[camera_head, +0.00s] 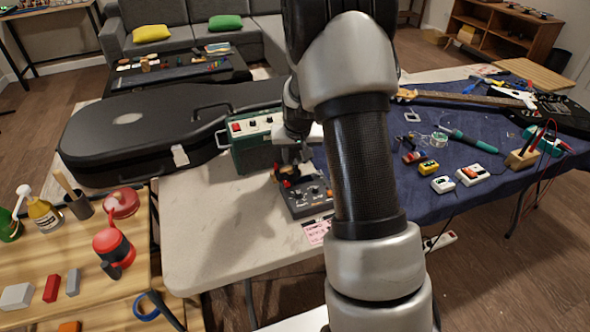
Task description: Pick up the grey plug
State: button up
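My gripper (289,172) points down above the grey box with knobs (312,196) on the white table, beside a green amplifier-like box (257,137). My arm hides part of this area. A small dark and red-orange item shows at the fingertips, too small to identify. I cannot tell whether the fingers are open or shut, or touching it. I cannot clearly make out a grey plug; it may be hidden by my gripper or arm.
A black guitar case (125,130) lies behind the white table (215,245). A guitar (480,98), several small pedals and a green-handled tool (474,141) lie on the blue cloth at right. A wooden bench at left holds bottles and blocks. The white table's front left is clear.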

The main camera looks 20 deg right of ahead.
jog(key=shift+w+f, duration=0.25)
jog(key=shift+f, duration=0.35)
grip_shut()
